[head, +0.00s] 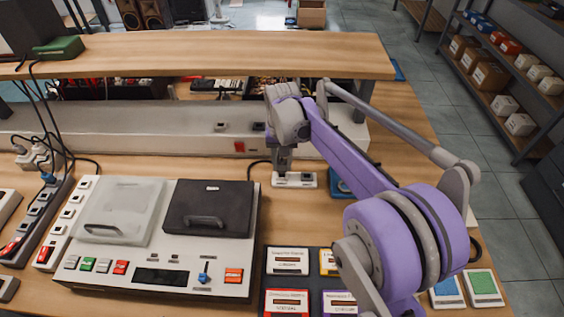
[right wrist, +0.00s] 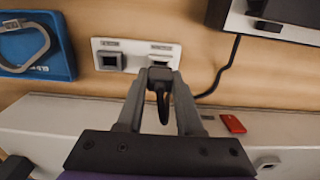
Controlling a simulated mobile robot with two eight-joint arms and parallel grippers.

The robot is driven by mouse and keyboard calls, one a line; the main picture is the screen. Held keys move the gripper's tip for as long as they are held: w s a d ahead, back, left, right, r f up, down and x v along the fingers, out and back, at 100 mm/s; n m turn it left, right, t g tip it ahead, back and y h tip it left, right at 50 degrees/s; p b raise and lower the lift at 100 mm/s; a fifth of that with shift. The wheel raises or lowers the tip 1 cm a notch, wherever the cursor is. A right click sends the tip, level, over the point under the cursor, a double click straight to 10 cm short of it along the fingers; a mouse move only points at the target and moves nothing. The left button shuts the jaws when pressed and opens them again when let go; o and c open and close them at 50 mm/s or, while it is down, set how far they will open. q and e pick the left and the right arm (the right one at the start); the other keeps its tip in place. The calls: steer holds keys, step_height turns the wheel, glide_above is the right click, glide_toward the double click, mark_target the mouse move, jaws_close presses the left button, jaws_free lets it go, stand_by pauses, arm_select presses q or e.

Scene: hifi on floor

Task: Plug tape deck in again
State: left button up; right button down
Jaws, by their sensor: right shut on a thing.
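The tape deck (head: 150,262), a pale box with a light lid and a dark lid, sits on the bench at left; its edge shows in the right wrist view (right wrist: 240,24). A small white socket plate (right wrist: 136,46) has two labelled sockets. The left socket (right wrist: 110,61) is empty. My right gripper (right wrist: 158,78) is shut on a black plug (right wrist: 160,78) with a cord, right at the right-hand socket. I cannot tell whether the plug is seated. In the head view my right gripper (head: 283,165) points down over the socket plate (head: 306,180). My left gripper is out of view.
A blue item (head: 341,184) with a grey handle lies beside the socket plate. A long pale trunking (head: 180,128) and a raised wooden shelf (head: 210,55) run behind. Labelled cassettes (head: 287,262) lie in front. A power strip (head: 38,215) with cables stands at left.

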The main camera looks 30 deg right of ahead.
steer(key=shift+f+b, duration=0.4)
steer(key=shift+f, duration=0.35)
stand_by(0.5)
steer(key=shift+f, duration=0.2)
stand_by(2.0)
steer(key=shift+c, duration=2.4)
jaws_free()
step_height(320, 180, up, 10)
steer(key=shift+r+p, duration=0.25)
steer(key=shift+p, duration=0.35)
steer(key=shift+r+p, duration=1.85)
steer(key=shift+r, duration=0.8)
steer(key=shift+w, duration=0.1)
